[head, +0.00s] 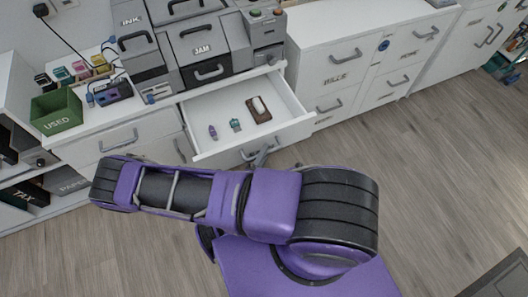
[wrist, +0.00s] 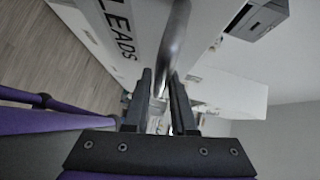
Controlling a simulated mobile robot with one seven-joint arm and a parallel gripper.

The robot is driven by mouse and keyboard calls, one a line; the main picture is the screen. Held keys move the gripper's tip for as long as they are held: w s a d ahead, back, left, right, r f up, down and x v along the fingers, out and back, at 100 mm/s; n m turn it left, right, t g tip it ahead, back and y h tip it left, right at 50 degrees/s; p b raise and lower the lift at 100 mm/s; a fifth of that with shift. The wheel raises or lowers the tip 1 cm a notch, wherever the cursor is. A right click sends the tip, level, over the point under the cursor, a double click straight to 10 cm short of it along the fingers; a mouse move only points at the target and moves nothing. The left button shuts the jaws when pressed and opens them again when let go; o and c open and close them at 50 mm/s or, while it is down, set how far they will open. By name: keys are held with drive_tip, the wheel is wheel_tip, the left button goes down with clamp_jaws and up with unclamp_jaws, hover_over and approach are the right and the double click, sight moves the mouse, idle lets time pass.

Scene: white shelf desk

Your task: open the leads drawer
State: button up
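The leads drawer (head: 220,113) stands pulled out from the white desk in the head view, with its tray showing. Its front, lettered LEADS (wrist: 114,28), fills the upper left of the wrist view. Its grey bar handle (wrist: 174,42) runs down between the fingertips of my gripper (wrist: 160,82). The fingers stand on both sides of the bar and look closed on it. In the head view my purple arm hides most of the gripper and part of the drawer front.
The drawer holds a small purple item (head: 212,132), a teal item (head: 235,125) and a brown tray with a white piece (head: 258,109). A green USED bin (head: 56,111) and grey JAM and INK units stand on the desk. Wooden floor (head: 440,170) is clear at right.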

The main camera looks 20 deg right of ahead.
drive_tip(key=shift+o, duration=1.4)
drive_tip(key=v, duration=1.7)
drive_tip(key=shift+s+r, duration=0.1)
drive_tip(key=shift+r, duration=0.05)
